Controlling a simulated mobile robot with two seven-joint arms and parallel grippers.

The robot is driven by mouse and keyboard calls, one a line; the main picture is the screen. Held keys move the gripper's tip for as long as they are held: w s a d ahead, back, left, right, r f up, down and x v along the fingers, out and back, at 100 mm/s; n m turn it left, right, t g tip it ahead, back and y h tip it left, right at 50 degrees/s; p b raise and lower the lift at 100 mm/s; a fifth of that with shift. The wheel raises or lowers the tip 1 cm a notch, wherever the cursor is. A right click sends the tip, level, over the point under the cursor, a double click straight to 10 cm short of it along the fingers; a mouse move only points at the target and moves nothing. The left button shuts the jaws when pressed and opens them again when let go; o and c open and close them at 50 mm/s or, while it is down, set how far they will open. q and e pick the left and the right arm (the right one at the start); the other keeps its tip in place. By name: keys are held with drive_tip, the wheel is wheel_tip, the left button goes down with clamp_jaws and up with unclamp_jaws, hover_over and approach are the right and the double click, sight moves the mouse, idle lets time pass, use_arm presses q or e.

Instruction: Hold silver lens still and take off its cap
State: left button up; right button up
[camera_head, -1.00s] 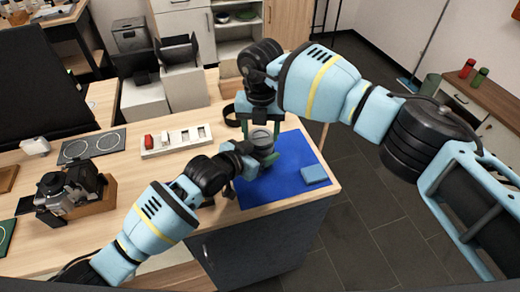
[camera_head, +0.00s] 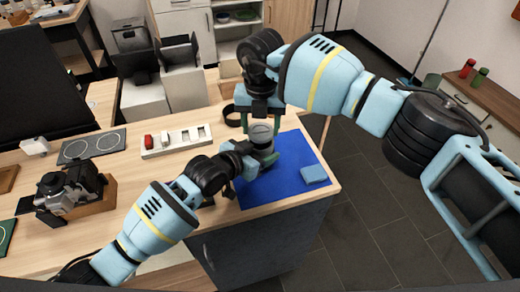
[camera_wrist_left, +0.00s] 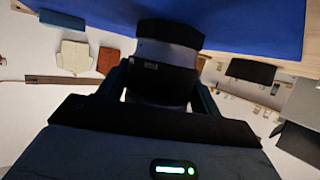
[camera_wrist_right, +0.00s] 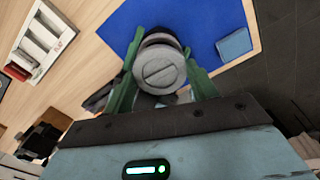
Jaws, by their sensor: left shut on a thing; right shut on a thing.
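The silver lens (camera_head: 264,155) stands over the blue mat, with black bands around its barrel in the left wrist view (camera_wrist_left: 168,57). My left gripper (camera_head: 250,156) is shut on the lens barrel from the left. The grey round cap (camera_head: 261,132) is at the top of the lens; in the right wrist view its slotted face (camera_wrist_right: 160,74) looks at the camera. My right gripper (camera_head: 261,124) comes from above and is shut on the cap, one green finger on each side. I cannot tell whether the cap is clear of the lens.
The blue mat (camera_head: 285,185) carries a light-blue folded cloth or block (camera_head: 314,174) near the table's right edge. A white tray with several slots (camera_head: 178,141) and a camera on a wooden stand (camera_head: 70,190) are to the left. A black ring (camera_head: 232,115) lies behind.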

drive_tip(key=shift+r, duration=1.9)
use_arm(q)
drive_tip(key=o, duration=1.3)
drive_tip(key=shift+s+a, duration=0.1)
drive_tip(key=v, duration=1.2)
